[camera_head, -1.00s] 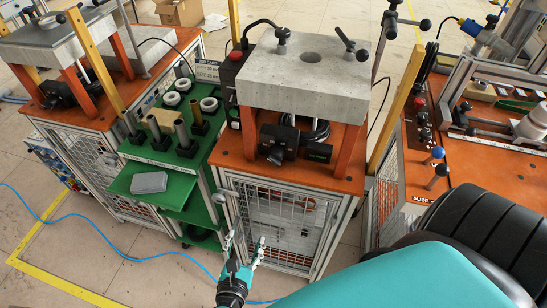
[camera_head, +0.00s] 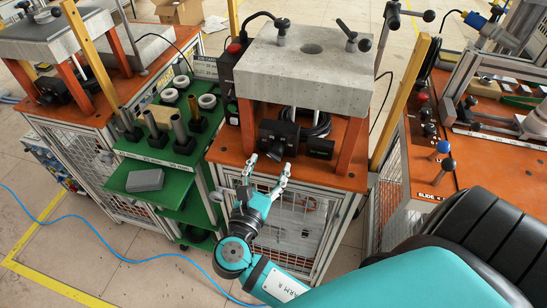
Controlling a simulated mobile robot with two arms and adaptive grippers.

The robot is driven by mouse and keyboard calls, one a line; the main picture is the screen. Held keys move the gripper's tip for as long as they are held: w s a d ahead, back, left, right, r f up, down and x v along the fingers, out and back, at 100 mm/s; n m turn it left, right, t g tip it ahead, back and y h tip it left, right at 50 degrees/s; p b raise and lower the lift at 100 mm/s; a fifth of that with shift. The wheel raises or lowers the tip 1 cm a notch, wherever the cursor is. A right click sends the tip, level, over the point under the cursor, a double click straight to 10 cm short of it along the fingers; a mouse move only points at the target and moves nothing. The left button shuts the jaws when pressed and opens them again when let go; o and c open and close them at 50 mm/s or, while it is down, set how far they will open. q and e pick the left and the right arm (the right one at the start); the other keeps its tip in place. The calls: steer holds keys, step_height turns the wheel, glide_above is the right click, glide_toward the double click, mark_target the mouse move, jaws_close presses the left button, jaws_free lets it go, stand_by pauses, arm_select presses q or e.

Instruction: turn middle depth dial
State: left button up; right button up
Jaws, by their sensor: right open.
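The middle machine (camera_head: 300,75) has a thick grey slab on orange legs over an orange top. Under the slab sits a black unit with a round black dial (camera_head: 276,149) on its front, which I take to be the middle depth dial. My right gripper (camera_head: 268,170) is open, its two pale fingers pointing up at the front edge of the orange top. The fingertips are just below the dial, one to each side in the picture. No contact with the dial is visible, and the gap in depth is hard to judge. My left gripper is out of view.
A green rack (camera_head: 150,200) with rings, cylinders and a grey box (camera_head: 145,180) stands to the left. Another slab machine (camera_head: 50,45) is farther left. An orange bench (camera_head: 490,170) with fixtures is on the right. A yellow post (camera_head: 403,95) stands beside the middle machine.

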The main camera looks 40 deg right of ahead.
mark_target(272, 158)
steer(key=shift+b+x, duration=0.45)
steer(key=shift+x, duration=1.9)
